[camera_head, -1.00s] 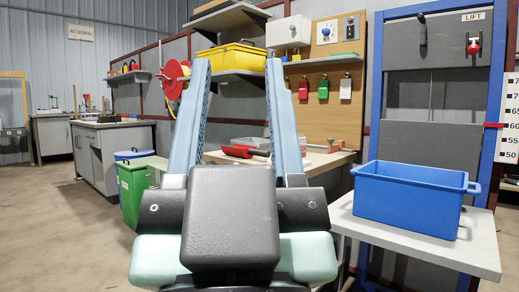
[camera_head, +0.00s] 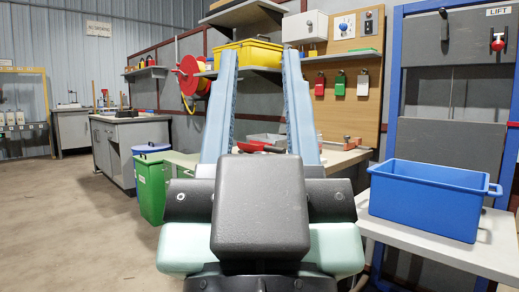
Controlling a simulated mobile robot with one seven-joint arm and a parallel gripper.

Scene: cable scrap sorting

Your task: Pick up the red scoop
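The red scoop (camera_head: 254,147) lies on the workbench (camera_head: 340,159) ahead of me. I see only its red part, low between my gripper's two fingers; the rest is partly hidden by my gripper and arm. My gripper (camera_head: 259,52) is in front of the camera, its two long blue fingers pointing forward and up with a wide gap between them. It is open and holds nothing. The scoop lies beyond it and apart from it, though the distance is hard to judge.
A blue bin (camera_head: 430,200) stands on a white-topped table (camera_head: 480,253) at right. A yellow bin (camera_head: 250,55) sits on a wall shelf. A grey tray (camera_head: 265,140) is on the workbench. A green bin (camera_head: 152,186) stands at left. The floor (camera_head: 70,220) at left is clear.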

